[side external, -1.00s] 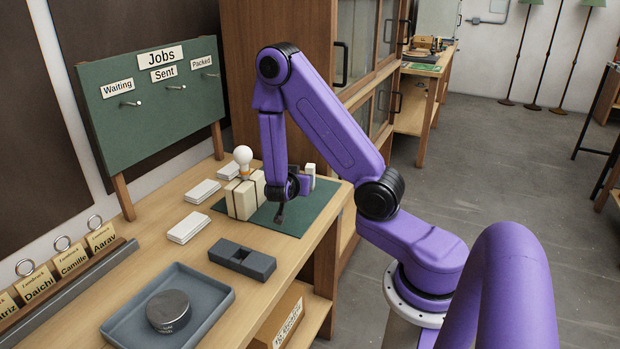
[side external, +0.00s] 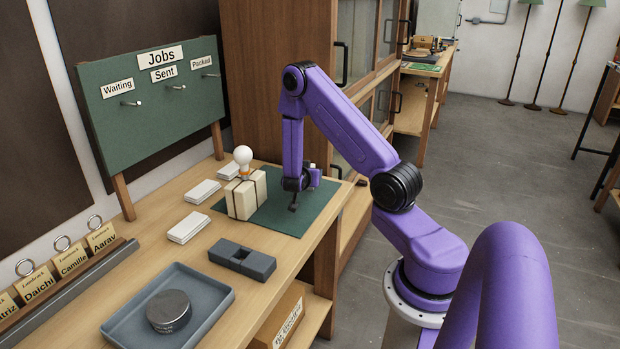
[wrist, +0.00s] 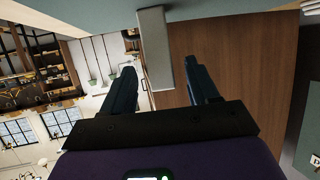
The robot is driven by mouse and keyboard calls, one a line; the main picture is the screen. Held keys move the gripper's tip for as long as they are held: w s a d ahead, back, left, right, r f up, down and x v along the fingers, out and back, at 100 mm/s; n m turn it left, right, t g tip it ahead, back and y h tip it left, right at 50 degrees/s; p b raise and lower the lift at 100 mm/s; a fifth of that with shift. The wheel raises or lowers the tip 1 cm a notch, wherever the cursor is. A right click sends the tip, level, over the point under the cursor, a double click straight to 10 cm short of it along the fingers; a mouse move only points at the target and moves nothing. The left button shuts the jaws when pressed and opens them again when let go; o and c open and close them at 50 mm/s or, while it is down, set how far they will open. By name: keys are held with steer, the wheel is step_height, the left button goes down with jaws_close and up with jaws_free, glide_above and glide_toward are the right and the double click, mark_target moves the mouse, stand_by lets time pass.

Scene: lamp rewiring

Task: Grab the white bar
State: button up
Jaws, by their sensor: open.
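The white bar (wrist: 155,55) stands upright on the green mat (wrist: 90,14), which fills the top of the wrist view. It looks pale grey there and lies across the gap between my two fingertips. My gripper (wrist: 160,68) is open, with one dark finger on each side of the bar in the picture; I see no contact, and the depth between them is unclear. In the side view my gripper (side external: 293,206) is low over the mat, to the right of the block with the bulb. There the bar is mostly hidden behind my wrist.
A cream block (side external: 242,200) with dark bands and a white bulb (side external: 243,156) stands close left of my gripper. Several white flat boxes (side external: 187,227) lie farther left. A dark slotted block (side external: 242,260) and a blue-grey tray (side external: 215,310) are nearer. The mat's front is clear.

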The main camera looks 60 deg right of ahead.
steer(key=x, duration=0.4)
steer(key=shift+w+d, duration=0.15)
steer(key=shift+d, duration=0.25)
jaws_close()
step_height(320, 180, up, 10)
steer(key=shift+f, duration=0.1)
stand_by(0.4)
